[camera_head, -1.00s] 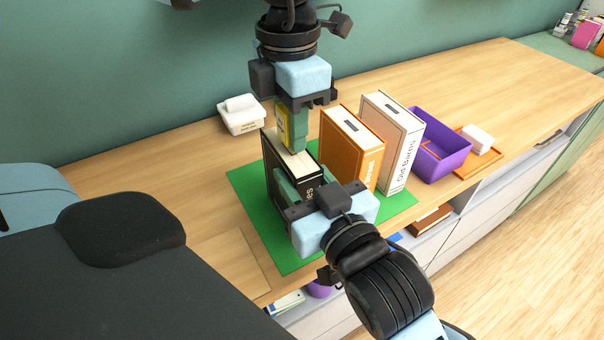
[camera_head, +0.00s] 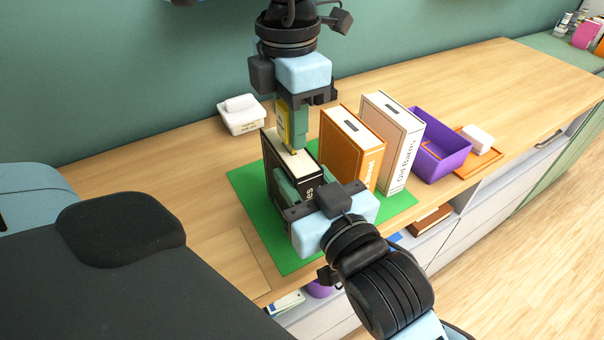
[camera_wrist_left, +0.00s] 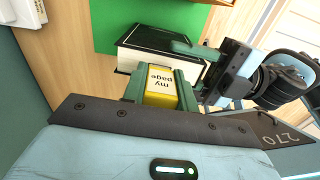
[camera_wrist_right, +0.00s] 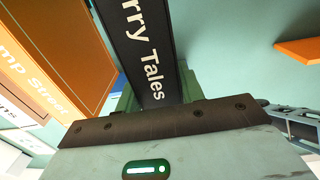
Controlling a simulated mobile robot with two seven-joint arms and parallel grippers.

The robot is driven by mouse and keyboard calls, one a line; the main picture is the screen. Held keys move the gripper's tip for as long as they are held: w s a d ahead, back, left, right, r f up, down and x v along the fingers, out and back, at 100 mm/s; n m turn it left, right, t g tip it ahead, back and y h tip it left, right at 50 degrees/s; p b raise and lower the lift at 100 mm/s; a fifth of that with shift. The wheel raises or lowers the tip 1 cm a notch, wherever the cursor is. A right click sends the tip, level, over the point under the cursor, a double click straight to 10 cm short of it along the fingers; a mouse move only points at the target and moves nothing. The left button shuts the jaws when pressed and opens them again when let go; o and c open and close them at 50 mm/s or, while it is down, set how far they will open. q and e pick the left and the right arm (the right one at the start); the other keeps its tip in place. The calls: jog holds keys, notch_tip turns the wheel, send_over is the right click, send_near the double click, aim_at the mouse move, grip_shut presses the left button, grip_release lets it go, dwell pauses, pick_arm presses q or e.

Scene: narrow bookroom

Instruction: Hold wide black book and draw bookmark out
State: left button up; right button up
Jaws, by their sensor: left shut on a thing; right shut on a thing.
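The wide black book (camera_head: 308,182) stands upright on a green mat (camera_head: 248,190), its pale page edges facing up. Its spine (camera_wrist_right: 145,45), lettered "...rry Tales", fills the middle of the right wrist view. My right gripper (camera_head: 303,192) is shut on the book at the spine end. A yellow bookmark (camera_head: 282,126) stands up from the top of the book; its "my page" label (camera_wrist_left: 160,84) shows in the left wrist view. My left gripper (camera_head: 290,146) comes from above and is shut on the bookmark, fingertips close to the page edges. The bookmark's lower part is hidden.
An orange book (camera_head: 352,145) and a white book (camera_head: 393,140) stand upright just right of the black book. Beyond them are a purple bin (camera_head: 447,165) and an orange tray (camera_head: 490,160) with a white block. A white lidded box (camera_head: 241,118) sits behind. The counter's front edge is near.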

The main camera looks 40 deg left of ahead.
pick_arm(q)
jog(key=shift+r, duration=3.2)
jog(key=shift+r, duration=0.2)
jog(key=shift+r, duration=2.8)
jog(key=w+a+r, duration=0.2)
jog(key=w+a, duration=0.3)
jog(key=a, duration=0.3)
jog(key=shift+a, duration=0.3)
pick_arm(e)
jog(key=o, duration=1.2)
jog(key=shift+o, duration=0.2)
